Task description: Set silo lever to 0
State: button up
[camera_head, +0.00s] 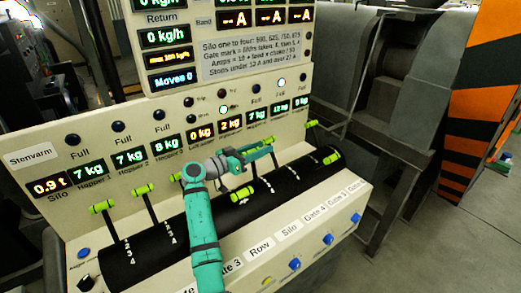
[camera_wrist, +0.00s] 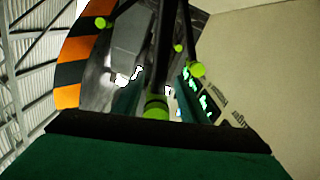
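The silo lever belongs to the "Silo" label (camera_head: 290,228) on the front of the cream panel. I cannot tell for certain which green-knobbed lever lines up with it, as my arm covers part of the row. My gripper (camera_head: 268,148) reaches over the black drum (camera_head: 300,180) from the left, near the middle levers. In the wrist view its two teal fingers (camera_wrist: 156,88) stand apart, and a green knob (camera_wrist: 156,107) shows in the gap between them. Contact with the knob cannot be seen. Another knob (camera_head: 238,196) sits low on the drum below the gripper.
Other levers stand at left (camera_head: 103,207), (camera_head: 144,188) and at right (camera_head: 332,158). Blue knobs (camera_head: 295,263) line the front ledge. The display panel (camera_head: 250,50) rises behind. A grey machine (camera_head: 385,100) and an orange-black striped panel (camera_head: 485,90) stand to the right.

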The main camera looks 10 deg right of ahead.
jog(key=shift+d, duration=0.3)
jog(key=shift+v, duration=3.8)
jog(key=shift+f, duration=0.1)
